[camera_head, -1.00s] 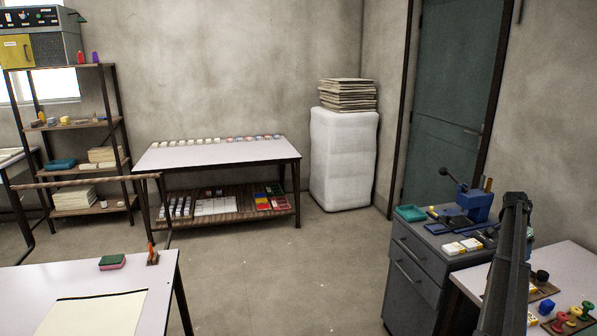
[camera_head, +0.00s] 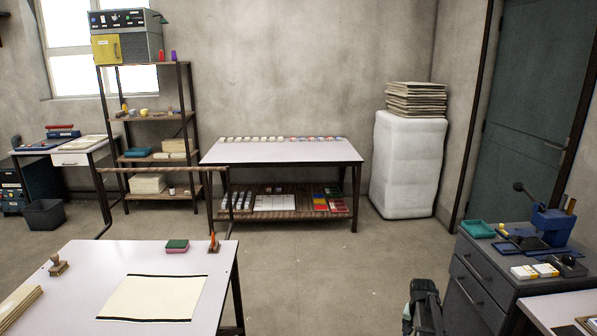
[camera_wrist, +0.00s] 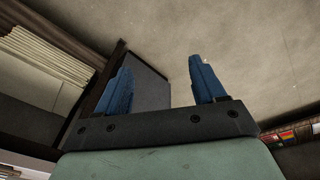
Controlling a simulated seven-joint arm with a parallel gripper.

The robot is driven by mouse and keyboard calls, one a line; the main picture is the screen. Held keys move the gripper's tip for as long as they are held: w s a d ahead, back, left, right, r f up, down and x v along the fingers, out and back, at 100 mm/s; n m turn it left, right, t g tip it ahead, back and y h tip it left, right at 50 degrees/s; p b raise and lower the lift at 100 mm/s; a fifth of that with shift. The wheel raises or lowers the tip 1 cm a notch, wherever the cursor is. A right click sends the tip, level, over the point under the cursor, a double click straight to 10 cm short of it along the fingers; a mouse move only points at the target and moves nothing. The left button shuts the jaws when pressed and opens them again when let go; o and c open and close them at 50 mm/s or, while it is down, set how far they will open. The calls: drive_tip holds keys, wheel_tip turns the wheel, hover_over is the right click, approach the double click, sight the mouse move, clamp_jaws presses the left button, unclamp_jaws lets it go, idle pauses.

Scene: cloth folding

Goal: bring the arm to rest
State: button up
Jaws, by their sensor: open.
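My gripper shows in the wrist view (camera_wrist: 163,88) with its two blue fingers set wide apart and nothing between them. Behind the fingers are a grey panel and bare floor or wall. In the head view a dark part of my arm (camera_head: 424,308) shows at the bottom edge, right of centre, over open floor; its fingers cannot be made out there. A cream cloth (camera_head: 153,298) with dark edge bands lies flat on the near white table (camera_head: 90,262), well left of the arm.
A pink and green sponge (camera_head: 177,246) and a wooden brush (camera_head: 57,266) sit on the near table. A grey drawer cabinet (camera_head: 478,285) stands close right of my arm. A long table (camera_head: 280,151) and shelf rack (camera_head: 190,100) stand at the back. The floor between is clear.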

drive_tip(key=s+a+f+n, duration=0.2)
drive_tip(key=s+a, duration=0.3)
drive_tip(key=a, duration=0.4)
drive_tip(key=s+a+f+n+y, duration=0.1)
drive_tip(key=s+a+f+n, duration=0.15)
drive_tip(key=s+a, duration=0.45)
drive_tip(key=s+a+f+n, duration=0.2)
drive_tip(key=s+a+n, duration=0.15)
drive_tip(key=a, duration=0.65)
drive_tip(key=s+f+g, duration=0.2)
drive_tip(key=s+f, duration=0.4)
drive_tip(key=s, duration=0.4)
drive_tip(key=s+f+g, duration=0.3)
drive_tip(key=s+f, duration=0.4)
drive_tip(key=s, duration=0.2)
drive_tip(key=s+f+m+g, duration=0.1)
drive_tip(key=s+f+g, duration=0.1)
drive_tip(key=s+f, duration=0.5)
drive_tip(key=s, duration=0.3)
drive_tip(key=shift+s+d+g, duration=0.3)
drive_tip(key=shift+s+d, duration=0.05)
